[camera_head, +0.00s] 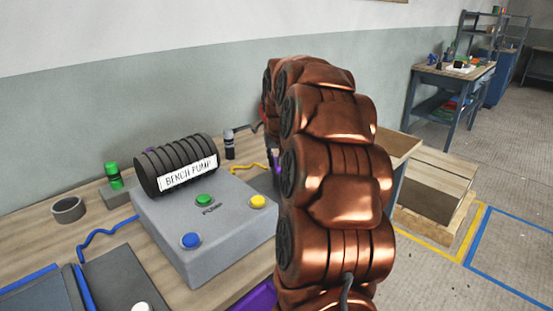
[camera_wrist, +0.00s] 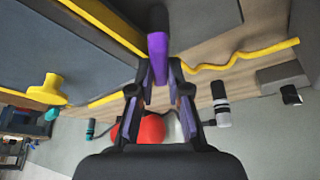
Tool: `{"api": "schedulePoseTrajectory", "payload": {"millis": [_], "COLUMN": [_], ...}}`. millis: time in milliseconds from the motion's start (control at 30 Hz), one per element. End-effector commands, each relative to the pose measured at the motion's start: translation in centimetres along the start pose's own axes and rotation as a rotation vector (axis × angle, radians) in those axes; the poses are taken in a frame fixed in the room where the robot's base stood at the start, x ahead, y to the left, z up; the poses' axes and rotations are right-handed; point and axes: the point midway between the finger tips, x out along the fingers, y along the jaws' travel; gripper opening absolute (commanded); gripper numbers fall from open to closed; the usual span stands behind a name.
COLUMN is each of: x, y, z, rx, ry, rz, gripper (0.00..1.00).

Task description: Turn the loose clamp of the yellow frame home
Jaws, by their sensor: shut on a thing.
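In the wrist view, my gripper (camera_wrist: 160,70) is closed around a purple upright bar (camera_wrist: 158,45), apparently a clamp lever. The bar stands at the edge of a dark grey panel with a yellow border, the yellow frame (camera_wrist: 108,26). A yellow T-shaped piece (camera_wrist: 47,91) stands apart to the left, not touched by my gripper. In the head view, my copper arm hides the gripper and most of the frame; a small purple part shows at the arm's left edge.
A grey bench pump (camera_head: 205,235) with coloured buttons stands left of my arm. A yellow wavy hose (camera_wrist: 240,58) runs right of the gripper, near a grey-and-black bottle (camera_wrist: 221,105). A red rounded thing (camera_wrist: 140,128) lies behind the fingers. Wooden boxes (camera_head: 432,185) stand on the floor.

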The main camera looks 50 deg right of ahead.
Motion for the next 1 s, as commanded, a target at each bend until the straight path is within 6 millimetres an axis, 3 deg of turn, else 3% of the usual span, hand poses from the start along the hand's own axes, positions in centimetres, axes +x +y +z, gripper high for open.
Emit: {"api": "schedulePoseTrajectory", "payload": {"millis": [367, 1000], "x": [0.14, 0.21], "y": [0.1, 0.59], "z": [-0.02, 0.15], "rx": [0.083, 0.584], "ry": [0.003, 0.001], "rz": [0.036, 0.244], "gripper": [0.0, 0.0]}}
